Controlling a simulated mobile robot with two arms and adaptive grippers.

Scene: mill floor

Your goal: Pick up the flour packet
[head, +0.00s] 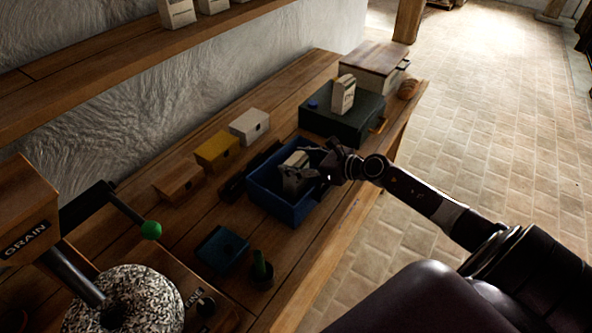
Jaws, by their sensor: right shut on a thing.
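A pale packet (297,158), which looks like a flour packet, is inside the blue crate (272,199), near its far end. My right gripper (297,178) reaches down into the crate from the right and is shut on this packet. The gripper covers the packet's near side, so I cannot tell whether it still touches the crate floor. A second pale packet (343,95) with small print stands upright on the dark green box (325,124) behind the crate. My left gripper is not in view.
Small orange (179,181), yellow (217,151) and white (249,126) boxes line the bench left of the crate. A teal box (222,250) and a dark pot (262,272) stand in front. The grain mill (125,300) fills the lower left. More packets (177,12) stand on the shelf.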

